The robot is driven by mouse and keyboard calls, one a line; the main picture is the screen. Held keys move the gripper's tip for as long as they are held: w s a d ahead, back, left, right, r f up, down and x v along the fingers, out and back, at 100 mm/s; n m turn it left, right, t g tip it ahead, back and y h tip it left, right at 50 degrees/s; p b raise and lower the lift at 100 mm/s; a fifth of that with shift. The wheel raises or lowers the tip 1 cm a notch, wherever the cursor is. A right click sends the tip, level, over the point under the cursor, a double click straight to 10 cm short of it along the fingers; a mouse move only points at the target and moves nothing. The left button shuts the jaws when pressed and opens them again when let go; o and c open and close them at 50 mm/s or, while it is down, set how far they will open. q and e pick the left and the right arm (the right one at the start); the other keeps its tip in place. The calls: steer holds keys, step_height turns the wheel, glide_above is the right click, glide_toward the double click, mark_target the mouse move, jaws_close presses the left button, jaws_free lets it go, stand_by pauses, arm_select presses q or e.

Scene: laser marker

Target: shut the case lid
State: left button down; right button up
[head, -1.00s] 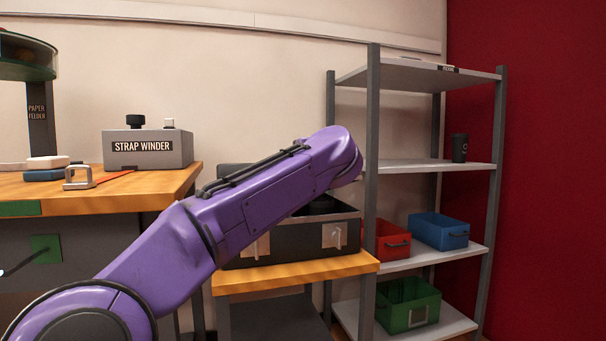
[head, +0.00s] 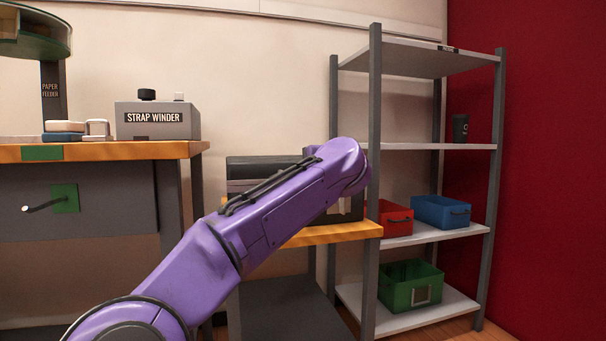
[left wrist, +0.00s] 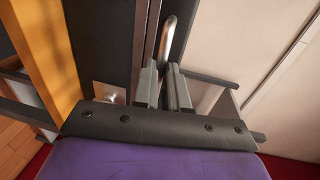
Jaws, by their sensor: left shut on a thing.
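The dark case (head: 258,186) stands on a wooden-topped stand, half hidden behind my purple left arm in the head view. Its lid (head: 265,163) shows as a dark slab above the rim; the arm hides the rest, and I cannot tell its exact angle. In the left wrist view my left gripper (left wrist: 163,80) is shut on a metal loop handle (left wrist: 170,36), beside the dark case wall (left wrist: 108,40) with a pale latch (left wrist: 109,93). In the head view the fingers are hidden behind the arm. My right gripper is not in view.
The stand's wooden top (head: 330,233) lies between a workbench (head: 100,151) with a strap winder (head: 157,120) and a grey shelf unit (head: 374,120). Red (head: 396,220), blue (head: 441,212) and green (head: 410,287) bins sit on the shelves, close to the case's right.

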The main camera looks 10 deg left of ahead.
arm_select(q)
steer(key=shift+d+f, duration=0.2)
steer(key=shift+f, duration=0.35)
steer(key=shift+d+f, duration=0.2)
steer(key=shift+f, duration=0.3)
steer(key=c, duration=1.6)
jaws_free()
steer(key=o, duration=0.4)
steer(key=shift+s+a, duration=0.1)
steer(key=shift+a, duration=0.05)
steer(key=shift+o, duration=0.2)
steer(key=shift+r, duration=0.15)
steer(key=v, duration=1)
steer(key=shift+r, duration=0.35)
steer(key=shift+s, duration=0.1)
